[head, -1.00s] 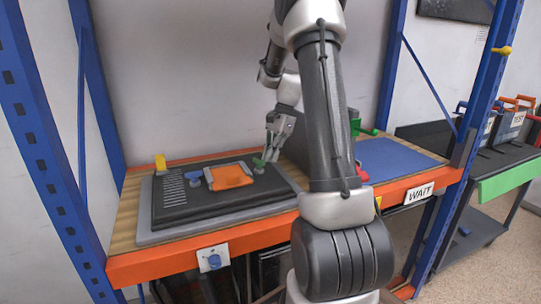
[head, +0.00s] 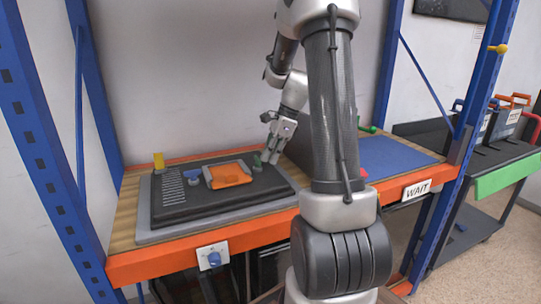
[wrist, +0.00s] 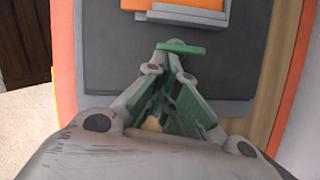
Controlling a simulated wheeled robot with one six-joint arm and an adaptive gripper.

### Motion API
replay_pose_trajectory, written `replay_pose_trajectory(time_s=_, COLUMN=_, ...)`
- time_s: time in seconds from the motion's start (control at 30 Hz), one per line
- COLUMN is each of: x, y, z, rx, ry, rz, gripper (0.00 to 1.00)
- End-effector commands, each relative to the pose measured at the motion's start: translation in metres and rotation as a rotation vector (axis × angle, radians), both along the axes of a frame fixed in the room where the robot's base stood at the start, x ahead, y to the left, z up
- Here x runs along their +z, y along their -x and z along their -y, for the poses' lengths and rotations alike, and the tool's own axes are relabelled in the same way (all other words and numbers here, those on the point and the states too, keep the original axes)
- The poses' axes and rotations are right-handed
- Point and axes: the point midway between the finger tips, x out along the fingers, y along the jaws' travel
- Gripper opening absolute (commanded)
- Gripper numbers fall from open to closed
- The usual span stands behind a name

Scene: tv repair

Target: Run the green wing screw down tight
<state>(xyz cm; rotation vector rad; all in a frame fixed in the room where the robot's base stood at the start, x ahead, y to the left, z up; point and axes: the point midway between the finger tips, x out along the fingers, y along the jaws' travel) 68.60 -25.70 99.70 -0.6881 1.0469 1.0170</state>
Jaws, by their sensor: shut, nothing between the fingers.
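The green wing screw (head: 257,160) stands near the right end of the black panel (head: 215,205), right of the orange block. In the wrist view the green wing (wrist: 184,49) lies crosswise just beyond my fingertips. My gripper (head: 274,160) is just right of the screw in the head view and points down. In the wrist view my gripper (wrist: 168,62) has its fingertips together, with green inner faces, and nothing shows between them. I cannot tell whether a fingertip touches the wing. The screw's shaft is hidden.
An orange block (head: 230,174) and a blue wing screw (head: 194,176) sit on the panel, left of the green one. A yellow piece (head: 159,161) stands at the back left. A blue mat (head: 395,160) on the right is clear. Blue rack posts flank the bench.

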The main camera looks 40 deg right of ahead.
Motion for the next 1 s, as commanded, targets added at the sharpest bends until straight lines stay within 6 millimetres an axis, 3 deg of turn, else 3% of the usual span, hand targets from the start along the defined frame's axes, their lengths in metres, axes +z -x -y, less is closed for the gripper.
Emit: replay_pose_trajectory(time_s=1.0, x=0.0, y=0.011, z=-0.016, rx=-0.525, ry=0.001, rz=0.001, gripper=0.0)
